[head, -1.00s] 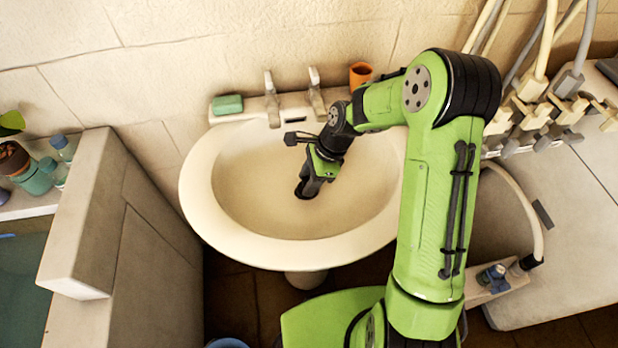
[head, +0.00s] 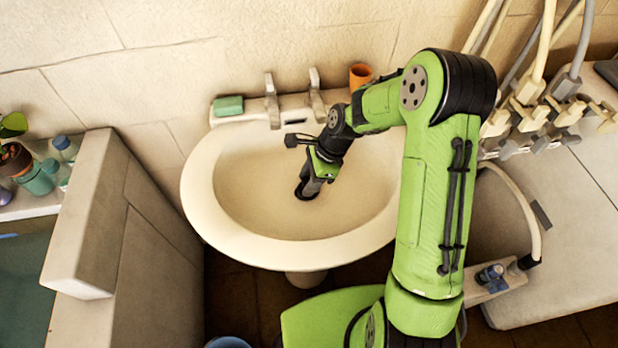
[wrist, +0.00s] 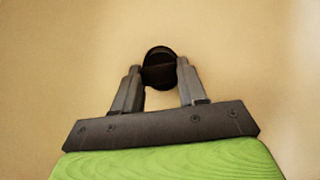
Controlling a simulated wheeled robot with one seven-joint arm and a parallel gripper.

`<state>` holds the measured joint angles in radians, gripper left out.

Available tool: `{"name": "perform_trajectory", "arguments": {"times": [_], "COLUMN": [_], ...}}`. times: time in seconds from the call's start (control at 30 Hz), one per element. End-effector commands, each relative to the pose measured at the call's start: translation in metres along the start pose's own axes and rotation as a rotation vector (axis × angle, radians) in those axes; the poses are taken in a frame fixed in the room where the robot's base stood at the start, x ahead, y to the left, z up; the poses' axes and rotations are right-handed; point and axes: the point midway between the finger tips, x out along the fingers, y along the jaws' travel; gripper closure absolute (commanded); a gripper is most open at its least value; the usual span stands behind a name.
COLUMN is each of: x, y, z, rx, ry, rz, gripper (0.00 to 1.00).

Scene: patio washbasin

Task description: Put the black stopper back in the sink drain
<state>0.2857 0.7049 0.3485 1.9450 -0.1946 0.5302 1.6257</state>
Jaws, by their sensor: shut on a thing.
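The cream sink (head: 228,222) stands against the wall, and my gripper (head: 307,190) reaches down into its bowl, low near the bottom. In the wrist view my gripper (wrist: 160,84) is shut on the black stopper (wrist: 160,66), which sits between the fingertips. The stopper is a dark round piece with a bar across it. In the head view a dark round patch shows at the fingertips, and I cannot tell stopper from drain there. The drain itself is not clearly visible, and whether the stopper touches it cannot be told.
Two taps (head: 271,100) rise at the sink's back edge. A green soap bar (head: 228,105) and an orange cup (head: 360,76) sit either side of them. A low wall (head: 100,225) stands left, and hoses (head: 546,50) hang at the right. The rest of the bowl is clear.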

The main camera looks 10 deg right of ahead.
Motion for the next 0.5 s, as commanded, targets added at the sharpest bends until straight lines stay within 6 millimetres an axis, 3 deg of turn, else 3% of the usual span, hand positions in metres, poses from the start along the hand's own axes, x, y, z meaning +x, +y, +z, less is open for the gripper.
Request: {"name": "perform_trajectory", "arguments": {"times": [0.5], "x": [0.0072], "y": [0.0003], "z": [-0.0029], "rx": [0.001], "ry": [0.000], "rz": [0.001], "gripper": [0.93]}}
